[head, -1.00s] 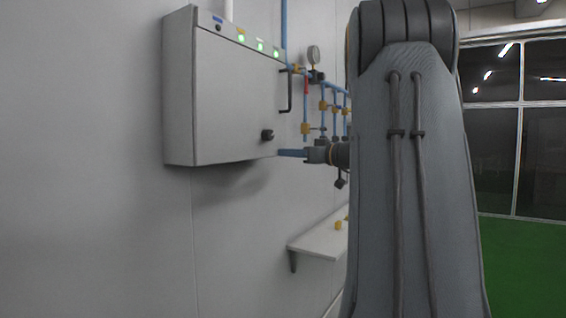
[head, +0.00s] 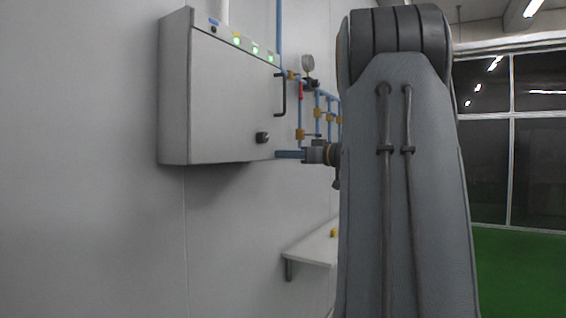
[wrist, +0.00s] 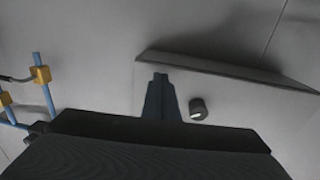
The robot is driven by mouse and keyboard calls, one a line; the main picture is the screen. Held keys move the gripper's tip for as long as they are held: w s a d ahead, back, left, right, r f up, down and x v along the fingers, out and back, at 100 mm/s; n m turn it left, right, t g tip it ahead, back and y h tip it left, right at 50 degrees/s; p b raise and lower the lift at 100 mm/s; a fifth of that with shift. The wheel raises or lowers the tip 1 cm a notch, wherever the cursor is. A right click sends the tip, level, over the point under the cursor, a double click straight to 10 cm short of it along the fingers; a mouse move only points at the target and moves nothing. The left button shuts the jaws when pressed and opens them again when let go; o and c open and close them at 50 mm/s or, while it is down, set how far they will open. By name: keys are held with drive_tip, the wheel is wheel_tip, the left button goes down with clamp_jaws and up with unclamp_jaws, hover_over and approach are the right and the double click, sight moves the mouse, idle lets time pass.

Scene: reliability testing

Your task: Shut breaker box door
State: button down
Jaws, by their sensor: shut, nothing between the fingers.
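The breaker box (head: 174,95) is a light grey box on the wall at the left of the head view. Its door (head: 230,95) looks flush with the box, with no clear gap showing. A black knob (head: 262,138) sits low on the door and also shows in the wrist view (wrist: 198,109). A black bar handle (head: 281,95) is at the door's right edge. My gripper (head: 279,154) is shut and empty at the box's lower right corner. In the wrist view its fingers (wrist: 160,76) overlap the door beside the knob; contact cannot be told.
Blue pipes with yellow fittings (head: 300,134) and a round gauge (head: 308,63) are on the wall right of the box. A white shelf (head: 312,248) is below. My arm hides the middle right. Green floor (head: 515,275) lies open at the right.

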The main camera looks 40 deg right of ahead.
drive_tip(key=d+b+v, duration=0.1)
drive_tip(key=b+v, duration=0.4)
drive_tip(key=v, duration=0.8)
drive_tip(key=shift+w+f, duration=0.2)
drive_tip(key=shift+f, duration=0.05)
drive_tip(key=shift+d, duration=0.1)
drive_tip(key=w+a+f+m+g+y, duration=0.1)
drive_tip(key=w+a+f+m+g, duration=0.2)
drive_tip(key=a+f, duration=0.9)
drive_tip(key=w+a+f+m+g+y, duration=0.1)
drive_tip(key=w+a+f+g, duration=0.4)
drive_tip(key=a+f, duration=0.65)
drive_tip(key=s+a+f+g+h, duration=0.3)
drive_tip(key=s+a+f+g, duration=0.1)
drive_tip(key=s+a+f, duration=0.6)
drive_tip(key=s+a+f+n+g+h, duration=0.1)
drive_tip(key=s+a+f+g+h, duration=0.2)
drive_tip(key=s+a+f, duration=0.7)
wheel_tip(320, 180, down, 7)
drive_tip(key=shift+a+r+g, duration=0.1)
drive_tip(key=shift+a+g, duration=0.15)
drive_tip(key=shift+g, duration=0.75)
